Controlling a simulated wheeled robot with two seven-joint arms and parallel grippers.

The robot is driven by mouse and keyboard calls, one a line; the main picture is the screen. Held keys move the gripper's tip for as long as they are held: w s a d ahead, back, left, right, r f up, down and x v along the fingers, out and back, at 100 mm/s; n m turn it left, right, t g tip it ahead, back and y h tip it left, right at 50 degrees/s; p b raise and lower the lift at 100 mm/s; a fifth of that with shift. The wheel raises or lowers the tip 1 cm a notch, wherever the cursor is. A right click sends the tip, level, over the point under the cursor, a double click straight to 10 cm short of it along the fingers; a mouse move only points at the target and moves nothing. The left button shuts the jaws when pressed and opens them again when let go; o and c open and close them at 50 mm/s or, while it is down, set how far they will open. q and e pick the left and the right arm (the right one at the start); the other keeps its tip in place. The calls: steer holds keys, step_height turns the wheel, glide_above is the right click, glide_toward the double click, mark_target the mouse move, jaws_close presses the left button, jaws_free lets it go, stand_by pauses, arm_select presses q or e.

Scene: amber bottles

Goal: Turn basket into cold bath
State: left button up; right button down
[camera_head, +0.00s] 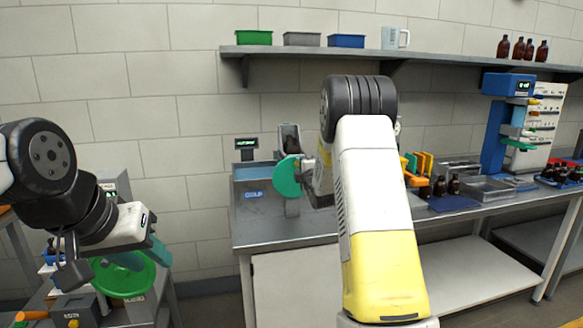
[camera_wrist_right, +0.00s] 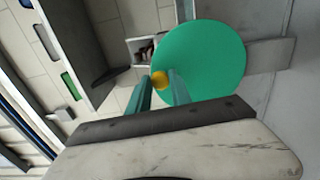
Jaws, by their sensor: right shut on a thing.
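A teal disc (camera_head: 286,176) stands upright at the cold bath, and it fills the middle of the right wrist view (camera_wrist_right: 205,62). A yellow knob (camera_wrist_right: 160,80) sits at its edge. My right gripper (camera_wrist_right: 160,92) is shut on the knob; in the head view my own arm hides most of it. The basket (camera_head: 290,138) is raised above and behind the disc, with dark contents (camera_wrist_right: 148,52) seen in the wrist view. The cold bath (camera_head: 254,194), labelled COLD, lies below and left of the disc. My left gripper (camera_head: 141,256) is open and empty at the far left.
A green bowl (camera_head: 118,280) is below my left gripper. A small display (camera_head: 246,143) stands behind the bath. Orange and green racks (camera_head: 418,165) and amber bottles (camera_head: 440,186) stand to the right. A wall shelf (camera_head: 300,50) carries bins and bottles. The bench front near the bath is clear.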

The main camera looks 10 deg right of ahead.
steer(key=shift+a+r+n, duration=0.1)
steer(key=shift+a+n, duration=0.45)
steer(key=shift+n, duration=0.15)
steer(key=c, duration=1.2)
jaws_free()
steer(key=shift+o, duration=0.2)
steer(key=shift+d, duration=0.1)
steer(key=shift+s, duration=0.45)
steer(key=s, duration=0.7)
steer(key=shift+d, duration=0.1)
